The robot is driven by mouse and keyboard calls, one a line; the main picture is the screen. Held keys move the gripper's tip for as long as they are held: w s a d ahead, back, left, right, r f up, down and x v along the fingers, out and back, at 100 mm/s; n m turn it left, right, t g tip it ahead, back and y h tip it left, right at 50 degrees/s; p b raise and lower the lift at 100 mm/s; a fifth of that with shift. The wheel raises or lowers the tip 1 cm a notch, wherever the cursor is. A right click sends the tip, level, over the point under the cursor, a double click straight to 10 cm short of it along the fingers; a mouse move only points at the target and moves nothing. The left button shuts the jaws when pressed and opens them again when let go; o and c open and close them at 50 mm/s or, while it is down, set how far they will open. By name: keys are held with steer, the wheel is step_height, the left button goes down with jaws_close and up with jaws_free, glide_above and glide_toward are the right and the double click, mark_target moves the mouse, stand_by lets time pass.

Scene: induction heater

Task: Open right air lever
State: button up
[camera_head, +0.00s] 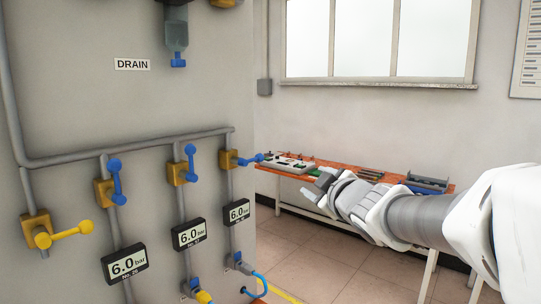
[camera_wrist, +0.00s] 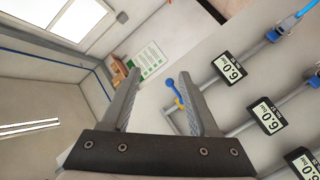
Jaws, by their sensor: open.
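The right air lever (camera_head: 248,160) is a blue handle on a yellow valve body, at the right end of the pipe row in the head view. Its handle sticks out sideways to the right, roughly level. In the wrist view the blue lever (camera_wrist: 171,88) shows beyond and between my fingers, nearer the right finger. My gripper (camera_head: 317,187) is open and empty, to the right of the lever and apart from it. The wrist view shows both fingers (camera_wrist: 162,73) spread wide, with nothing between them.
Two more blue levers (camera_head: 117,184) (camera_head: 190,161) stand upright to the left, and a yellow lever (camera_head: 70,234) lies level. Gauges (camera_head: 237,213) reading 6.0 bar hang below. An orange-topped bench (camera_head: 393,178) with equipment stands behind my arm.

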steer(key=w+a+r+n+y+p, duration=0.1)
steer(key=w+a+n+y, duration=0.4)
steer(key=w+a, duration=0.9)
steer(key=w+y, duration=0.1)
steer(key=w, duration=0.2)
steer(key=shift+w+a+r+g+p, duration=0.15)
steer(key=shift+w+a+g+p, duration=0.15)
steer(key=shift+w+p, duration=0.1)
jaws_close()
steer(key=shift+d, duration=0.1)
stand_by(0.9)
